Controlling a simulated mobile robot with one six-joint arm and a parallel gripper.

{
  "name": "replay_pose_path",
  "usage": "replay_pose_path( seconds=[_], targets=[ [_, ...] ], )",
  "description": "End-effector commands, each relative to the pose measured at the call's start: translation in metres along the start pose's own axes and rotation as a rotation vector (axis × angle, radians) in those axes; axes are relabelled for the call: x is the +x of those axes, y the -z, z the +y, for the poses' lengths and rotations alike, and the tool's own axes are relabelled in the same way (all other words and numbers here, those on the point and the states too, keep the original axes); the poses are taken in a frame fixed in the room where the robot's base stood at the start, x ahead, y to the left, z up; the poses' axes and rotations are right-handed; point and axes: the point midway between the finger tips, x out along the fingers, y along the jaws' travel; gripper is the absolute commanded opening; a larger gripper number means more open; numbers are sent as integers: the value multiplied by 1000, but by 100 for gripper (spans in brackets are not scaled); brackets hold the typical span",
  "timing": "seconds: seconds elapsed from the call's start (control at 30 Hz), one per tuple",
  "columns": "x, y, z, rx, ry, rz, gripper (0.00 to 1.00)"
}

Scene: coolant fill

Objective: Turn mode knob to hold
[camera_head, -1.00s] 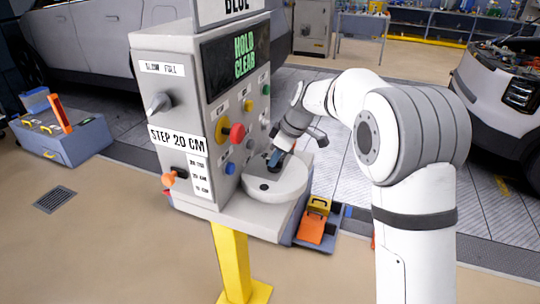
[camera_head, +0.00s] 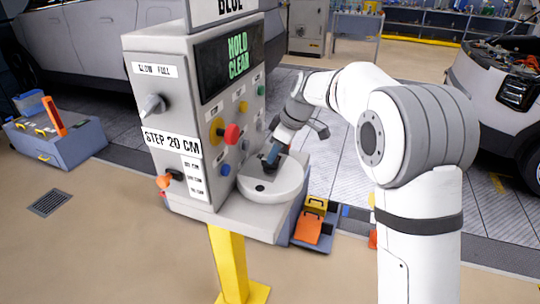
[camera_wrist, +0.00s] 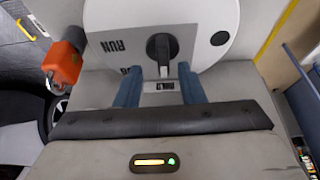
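The mode knob (camera_wrist: 162,50) is a dark bar-shaped handle on a white round dial (camera_wrist: 212,68) in the wrist view. The bar stands roughly vertical in that picture, its lower end towards a small label (camera_wrist: 165,86) too small to read surely. A larger label to its left reads RUN, upside down. My gripper (camera_wrist: 160,78) is open, its two blue fingers apart on either side of the knob's lower end; contact cannot be told. In the head view my gripper (camera_head: 271,158) points down at the white dial (camera_head: 276,186) on the console's shelf and hides most of the knob.
The console (camera_head: 160,60) carries a screen (camera_head: 229,55) reading HOLD CLEAR, a red knob (camera_head: 232,134), and several coloured buttons. An orange-tipped lever (camera_head: 165,181) sticks out at left. A crate with an orange item (camera_head: 308,229) stands right of the yellow post (camera_head: 232,262).

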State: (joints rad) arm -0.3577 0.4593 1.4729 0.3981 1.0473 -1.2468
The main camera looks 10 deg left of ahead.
Motion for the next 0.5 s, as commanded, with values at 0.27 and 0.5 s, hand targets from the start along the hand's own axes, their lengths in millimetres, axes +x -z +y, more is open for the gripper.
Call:
replay_pose_path(
  seconds=[0.27, 0.5],
  targets=[
    [-44, 0, 3, -1, -5, 1, 35],
    [-53, 0, 2, -1, -2, -1, 35]
  ],
)
